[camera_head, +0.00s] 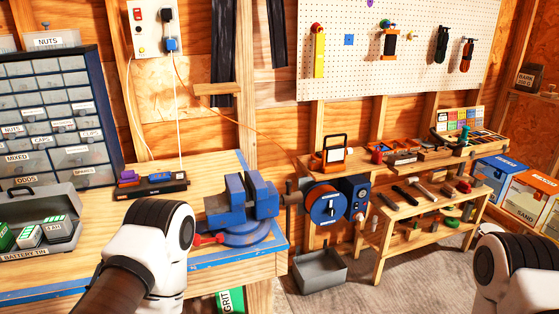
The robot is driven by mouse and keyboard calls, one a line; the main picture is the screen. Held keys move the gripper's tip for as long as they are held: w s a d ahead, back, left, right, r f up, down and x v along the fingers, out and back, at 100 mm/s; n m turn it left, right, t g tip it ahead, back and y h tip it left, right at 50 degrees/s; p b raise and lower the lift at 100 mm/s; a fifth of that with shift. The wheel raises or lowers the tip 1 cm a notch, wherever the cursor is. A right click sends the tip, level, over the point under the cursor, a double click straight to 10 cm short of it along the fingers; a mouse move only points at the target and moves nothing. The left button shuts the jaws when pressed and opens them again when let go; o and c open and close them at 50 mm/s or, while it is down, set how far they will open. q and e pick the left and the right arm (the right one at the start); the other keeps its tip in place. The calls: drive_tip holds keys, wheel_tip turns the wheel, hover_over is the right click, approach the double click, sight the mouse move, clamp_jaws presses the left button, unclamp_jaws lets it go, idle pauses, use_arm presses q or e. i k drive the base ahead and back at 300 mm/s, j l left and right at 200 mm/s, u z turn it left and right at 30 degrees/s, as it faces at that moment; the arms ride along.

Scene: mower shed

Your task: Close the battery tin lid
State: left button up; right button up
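The grey battery tin (75,238) stands on the wooden bench at the left edge of the head view, its label on the front wall. Its lid (57,200) is up and leans back behind the tin, with a dark handle at its top left. Several green and white batteries (58,230) show inside. The tin's left end is cut off by the picture edge. My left arm's white joint is in front of the bench, right of the tin, and my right arm's joint is at the bottom right. Neither gripper shows.
A blue vise (243,205) is mounted at the bench's right end. A dark tray (150,187) with small items lies behind my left arm. A drawer cabinet (95,165) stands behind the tin. Free bench top lies around the tin's right side.

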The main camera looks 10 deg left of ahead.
sight(22, 207)
drive_tip(key=u, duration=1.3)
